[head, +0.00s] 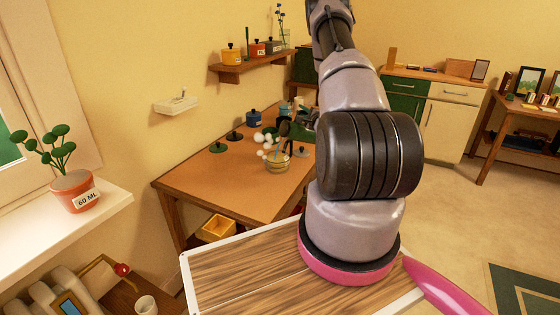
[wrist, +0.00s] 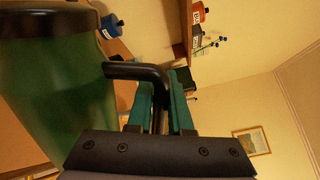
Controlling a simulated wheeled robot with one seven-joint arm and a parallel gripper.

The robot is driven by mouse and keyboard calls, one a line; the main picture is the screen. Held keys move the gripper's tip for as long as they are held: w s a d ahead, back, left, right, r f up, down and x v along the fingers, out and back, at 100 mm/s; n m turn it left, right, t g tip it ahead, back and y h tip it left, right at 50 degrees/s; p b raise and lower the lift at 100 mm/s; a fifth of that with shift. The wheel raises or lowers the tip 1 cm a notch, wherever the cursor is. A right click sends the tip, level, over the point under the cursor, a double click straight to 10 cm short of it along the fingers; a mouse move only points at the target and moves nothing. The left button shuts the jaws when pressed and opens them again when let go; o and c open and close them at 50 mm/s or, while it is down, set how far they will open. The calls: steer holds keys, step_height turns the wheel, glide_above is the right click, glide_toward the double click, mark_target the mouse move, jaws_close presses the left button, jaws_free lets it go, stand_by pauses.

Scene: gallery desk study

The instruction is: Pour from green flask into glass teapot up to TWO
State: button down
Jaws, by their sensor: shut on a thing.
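The green flask (wrist: 55,105) fills the left of the wrist view, with a black top (wrist: 45,22) and a black handle (wrist: 137,70). My gripper (wrist: 162,92) is shut on this handle between its teal fingers. The shelf beyond appears turned sideways in this view, so the flask looks tipped well over. In the head view my arm hides most of the gripper and flask. A glass teapot (head: 277,164) stands on the desk, left of my arm. A thin bluish streak shows by it; I cannot tell what it is. Its level marks are too small to read.
The wooden desk (head: 215,180) has clear room at its front left. White round things (head: 262,138), a dark blue pot (head: 254,117) and dark lids (head: 218,147) lie near the teapot. A wall shelf (head: 240,70) with canisters hangs above. A potted plant (head: 73,190) stands at the left.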

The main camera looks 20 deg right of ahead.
steer(key=shift+a+r+n, duration=0.35)
steer(key=shift+n, duration=0.05)
stand_by(0.7)
steer(key=shift+d+f, duration=0.1)
steer(key=shift+f, duration=0.1)
stand_by(0.4)
steer(key=shift+d+m, duration=0.15)
steer(key=shift+m, duration=0.15)
steer(key=d+f+m, duration=0.2)
steer(key=f, duration=0.1)
steer(key=shift+d+m, duration=0.3)
steer(key=shift+m, duration=0.1)
steer(key=shift+f, duration=0.2)
steer(key=shift+m, duration=0.3)
